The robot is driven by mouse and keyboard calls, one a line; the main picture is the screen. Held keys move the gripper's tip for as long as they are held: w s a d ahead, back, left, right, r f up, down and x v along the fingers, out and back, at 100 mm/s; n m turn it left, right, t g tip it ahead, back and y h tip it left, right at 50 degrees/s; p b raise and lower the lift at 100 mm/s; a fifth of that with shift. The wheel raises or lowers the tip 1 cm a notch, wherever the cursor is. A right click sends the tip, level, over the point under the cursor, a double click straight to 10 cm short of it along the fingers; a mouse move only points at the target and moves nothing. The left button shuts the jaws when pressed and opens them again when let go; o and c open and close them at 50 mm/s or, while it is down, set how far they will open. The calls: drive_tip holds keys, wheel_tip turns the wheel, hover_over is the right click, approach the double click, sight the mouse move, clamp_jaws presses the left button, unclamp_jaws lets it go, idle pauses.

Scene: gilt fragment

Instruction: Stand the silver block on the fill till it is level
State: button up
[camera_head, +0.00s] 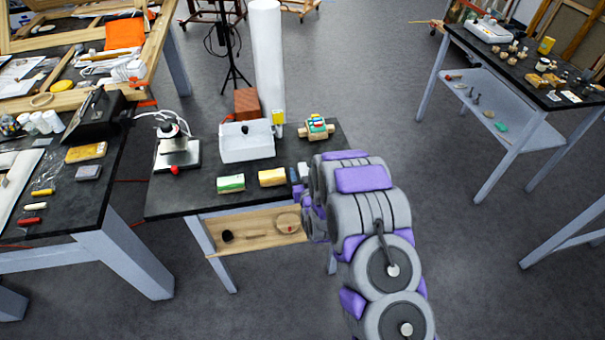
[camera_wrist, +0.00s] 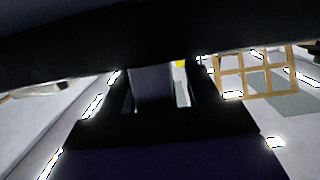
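A small grey, silver-looking block (camera_head: 88,172) lies on the dark left table, just in front of a gold-yellow block (camera_head: 86,152). I cannot tell for sure that it is the silver block. The fill is not clearly identifiable. My arm reaches to the right front of the small middle table, and its bulk hides most of my gripper there. In the wrist view my gripper (camera_wrist: 163,88) shows as dark fingers, with a grey-lilac upright shape (camera_wrist: 152,88) between them. A pale gap shows at its right. Whether the fingers grip it is unclear.
A wooden shelf (camera_head: 256,238) sits below.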

drive_tip(key=shift+r, duration=0.45)
drive_tip(key=p+v, duration=0.7)
drive_tip(key=v, duration=0.5)
drive_tip(key=shift+f, duration=0.2)
